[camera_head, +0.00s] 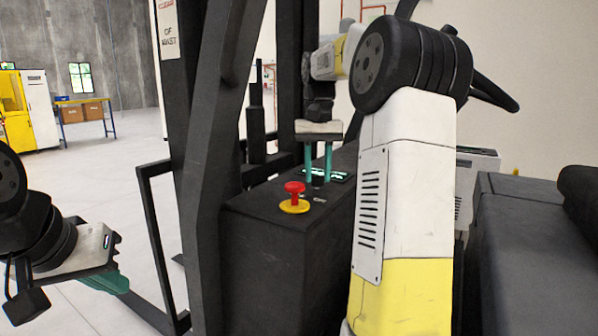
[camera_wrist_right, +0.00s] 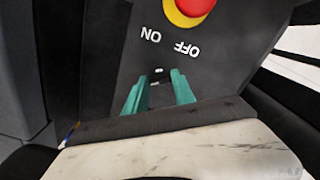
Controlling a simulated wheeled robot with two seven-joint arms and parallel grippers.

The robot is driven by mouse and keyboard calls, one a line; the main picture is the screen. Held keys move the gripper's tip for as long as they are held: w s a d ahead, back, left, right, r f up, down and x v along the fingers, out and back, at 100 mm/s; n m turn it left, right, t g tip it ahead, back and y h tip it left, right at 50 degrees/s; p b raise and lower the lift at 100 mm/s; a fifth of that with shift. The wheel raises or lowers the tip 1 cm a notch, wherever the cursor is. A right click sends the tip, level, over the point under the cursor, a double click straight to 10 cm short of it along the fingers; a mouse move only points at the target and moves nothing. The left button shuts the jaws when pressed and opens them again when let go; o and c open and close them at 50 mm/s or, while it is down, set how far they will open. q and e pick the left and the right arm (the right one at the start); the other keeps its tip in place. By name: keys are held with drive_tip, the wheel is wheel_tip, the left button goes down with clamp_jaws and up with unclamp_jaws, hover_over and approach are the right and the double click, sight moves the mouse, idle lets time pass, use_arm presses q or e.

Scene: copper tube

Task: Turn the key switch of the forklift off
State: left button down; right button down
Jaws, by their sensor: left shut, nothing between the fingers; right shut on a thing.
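My right gripper (camera_head: 318,168) points down over the forklift's black console, its teal fingers around the key switch (camera_head: 318,184). In the right wrist view the gripper (camera_wrist_right: 159,80) has a small gap between its fingertips. The ON label (camera_wrist_right: 151,35) and the OFF label (camera_wrist_right: 186,48) appear upside down beyond the fingertips. My left gripper (camera_head: 108,283) is shut and empty at the lower left, away from the console.
A red emergency button on a yellow base (camera_head: 294,198) stands on the console (camera_head: 262,212) close to the right gripper. The black mast post (camera_head: 205,170) rises left of the console. A dark seat (camera_head: 530,235) is at the right. Open floor lies behind on the left.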

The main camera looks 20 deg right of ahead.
drive_tip(key=n, duration=1.1)
idle(0.3)
drive_tip(key=shift+n, duration=0.3)
drive_tip(key=c, duration=1)
unclamp_jaws()
drive_tip(key=shift+c, duration=0.2)
wheel_tip(320, 180, up, 7)
drive_tip(key=shift+r, duration=0.45)
